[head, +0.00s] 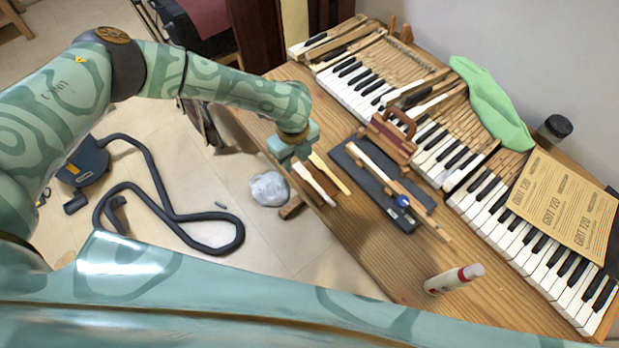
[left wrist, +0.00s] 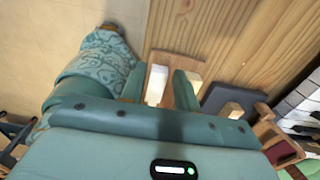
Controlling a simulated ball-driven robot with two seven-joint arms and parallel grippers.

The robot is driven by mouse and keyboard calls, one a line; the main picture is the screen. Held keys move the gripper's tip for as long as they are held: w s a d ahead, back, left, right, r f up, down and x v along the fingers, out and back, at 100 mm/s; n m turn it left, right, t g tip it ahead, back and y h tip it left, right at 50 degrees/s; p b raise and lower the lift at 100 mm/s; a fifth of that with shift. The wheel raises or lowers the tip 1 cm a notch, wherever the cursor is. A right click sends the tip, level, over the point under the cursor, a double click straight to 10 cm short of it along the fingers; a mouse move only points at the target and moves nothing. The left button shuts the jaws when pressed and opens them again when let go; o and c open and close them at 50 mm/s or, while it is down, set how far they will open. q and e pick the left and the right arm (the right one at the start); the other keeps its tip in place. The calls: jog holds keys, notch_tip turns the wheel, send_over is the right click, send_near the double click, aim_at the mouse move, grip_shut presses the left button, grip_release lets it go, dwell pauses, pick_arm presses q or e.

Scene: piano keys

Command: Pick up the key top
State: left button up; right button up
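A long white key top (head: 315,183) lies at the left edge of the wooden table, and it also shows in the left wrist view (left wrist: 156,85). A cream-coloured strip (head: 331,174) lies beside the key top, outside the right finger. My right gripper is not in view.
A dark board (head: 372,180) with a wooden key and a blue-knobbed tool lies to the right. A glue bottle (head: 454,279), a keyboard (head: 491,203), a green cloth (head: 490,103) and sandpaper (head: 566,208) are farther off. A vacuum cleaner (head: 84,163) stands on the floor.

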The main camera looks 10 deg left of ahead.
pick_arm(q)
jog(key=shift+f, duration=0.55)
jog(key=shift+r, duration=0.1)
jog(key=shift+c, duration=0.5)
grip_shut()
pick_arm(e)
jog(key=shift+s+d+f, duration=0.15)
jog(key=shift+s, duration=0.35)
